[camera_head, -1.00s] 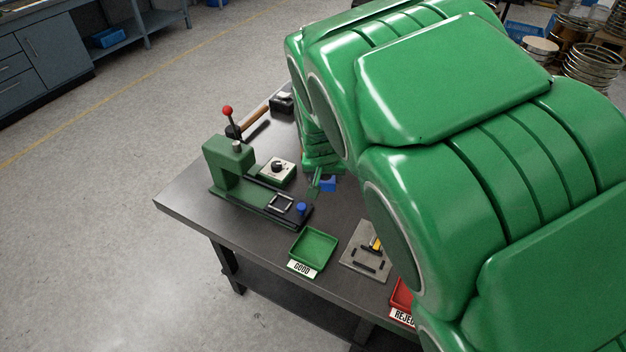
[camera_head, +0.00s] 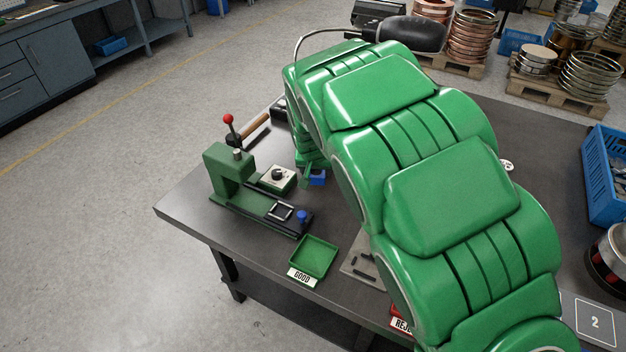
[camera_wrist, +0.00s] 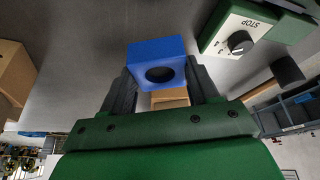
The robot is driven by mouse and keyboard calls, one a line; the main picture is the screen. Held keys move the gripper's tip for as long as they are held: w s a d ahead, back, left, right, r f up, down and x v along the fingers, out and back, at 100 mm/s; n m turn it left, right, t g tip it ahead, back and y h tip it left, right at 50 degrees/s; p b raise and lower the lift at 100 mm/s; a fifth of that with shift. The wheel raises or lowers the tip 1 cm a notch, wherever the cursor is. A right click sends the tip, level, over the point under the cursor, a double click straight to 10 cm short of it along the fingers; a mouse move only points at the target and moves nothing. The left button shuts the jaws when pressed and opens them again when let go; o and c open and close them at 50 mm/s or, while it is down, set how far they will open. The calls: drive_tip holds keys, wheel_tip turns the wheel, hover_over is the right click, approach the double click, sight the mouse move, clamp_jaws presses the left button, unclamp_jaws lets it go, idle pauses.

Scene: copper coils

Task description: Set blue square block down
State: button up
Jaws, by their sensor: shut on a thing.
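The blue square block (camera_wrist: 158,62) has a dark round hole in the face toward the wrist camera. My gripper (camera_wrist: 160,78) is shut on it, with one dark finger on each side. In the head view the block (camera_head: 317,179) shows small at the end of my green arm, right of the control box with the dial. It is over the dark table (camera_head: 190,207); I cannot tell whether it touches the top. My arm hides part of the gripper there.
A green press (camera_head: 228,172) with a red-knobbed lever stands to the left. In front are the green GOOD tray (camera_head: 314,256), a grey plate (camera_head: 358,262) and the red REJECT tray (camera_head: 398,312), partly hidden. A blue crate (camera_head: 603,178) stands at right.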

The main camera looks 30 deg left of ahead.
sight(312, 171)
drive_tip(key=shift+w+a+f, duration=0.4)
drive_tip(key=shift+w+f, duration=0.1)
drive_tip(key=shift+f, duration=0.35)
drive_tip(key=shift+w+a+f, duration=0.45)
drive_tip(key=shift+w+f, duration=0.1)
drive_tip(key=shift+f, duration=0.25)
drive_tip(key=shift+w+a+f, duration=0.4)
drive_tip(key=shift+w+f, duration=0.1)
drive_tip(key=shift+f, duration=0.35)
drive_tip(key=shift+w+a+f, duration=0.1)
drive_tip(key=shift+f, duration=1.5)
drive_tip(key=shift+f, duration=0.15)
drive_tip(key=o, duration=1.2)
drive_tip(key=shift+v, duration=6.1)
